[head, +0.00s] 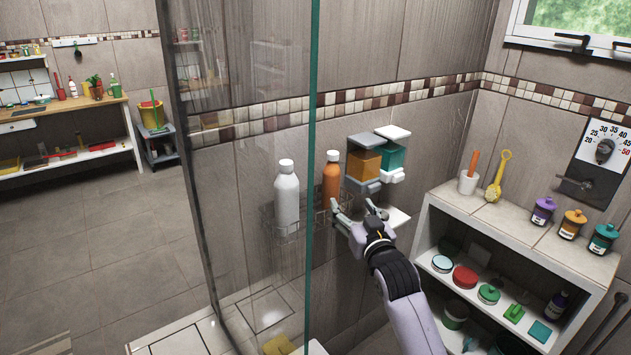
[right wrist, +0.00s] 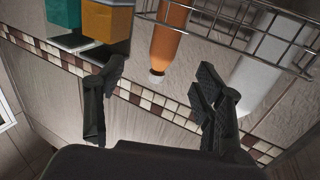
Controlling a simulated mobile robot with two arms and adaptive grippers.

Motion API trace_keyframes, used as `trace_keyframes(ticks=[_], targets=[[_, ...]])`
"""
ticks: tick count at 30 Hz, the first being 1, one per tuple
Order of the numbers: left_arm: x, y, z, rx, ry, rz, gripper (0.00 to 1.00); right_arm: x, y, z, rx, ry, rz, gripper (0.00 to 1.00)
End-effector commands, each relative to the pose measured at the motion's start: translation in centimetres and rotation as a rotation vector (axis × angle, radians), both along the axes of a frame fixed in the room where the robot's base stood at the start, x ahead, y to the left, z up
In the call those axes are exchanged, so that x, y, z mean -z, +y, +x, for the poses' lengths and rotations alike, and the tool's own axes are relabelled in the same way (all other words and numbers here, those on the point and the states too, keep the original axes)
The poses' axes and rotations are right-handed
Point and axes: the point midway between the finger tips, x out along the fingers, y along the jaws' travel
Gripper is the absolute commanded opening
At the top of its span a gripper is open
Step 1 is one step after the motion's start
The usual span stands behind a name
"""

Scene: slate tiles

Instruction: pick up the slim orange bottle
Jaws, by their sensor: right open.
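The slim orange bottle (head: 331,180) with a white cap stands upright in a wire basket (head: 268,222) on the tiled wall, beside a larger white bottle (head: 287,200). My right gripper (head: 352,206) is open and empty, close in front of the basket, just right of the orange bottle's lower part. In the right wrist view, the picture is turned over: the orange bottle (right wrist: 171,32) points its cap down between the two spread fingers of the gripper (right wrist: 162,72). No contact with the bottle shows. My left gripper is out of view.
Orange (head: 363,164) and teal (head: 393,157) containers sit in wall holders right of the bottle. A glass panel edge (head: 312,120) stands just left of it. A white shelf unit (head: 470,208) with jars and tins is at the right.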

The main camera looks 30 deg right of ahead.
Motion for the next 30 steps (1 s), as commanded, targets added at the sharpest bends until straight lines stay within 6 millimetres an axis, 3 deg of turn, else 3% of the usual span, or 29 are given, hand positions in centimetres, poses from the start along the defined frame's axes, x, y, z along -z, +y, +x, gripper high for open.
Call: trace_keyframes(ticks=[10, 20, 30], targets=[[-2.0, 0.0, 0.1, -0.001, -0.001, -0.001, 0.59, -0.2, -1.8, 6.3, -0.002, 0.003, -0.001, 0.63], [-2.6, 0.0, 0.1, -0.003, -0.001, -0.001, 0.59, 0.0, -2.4, 8.3, -0.002, 0.005, -0.002, 0.63], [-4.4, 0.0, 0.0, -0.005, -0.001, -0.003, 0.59, 0.1, -3.3, 12.1, -0.001, 0.005, -0.003, 0.63]])
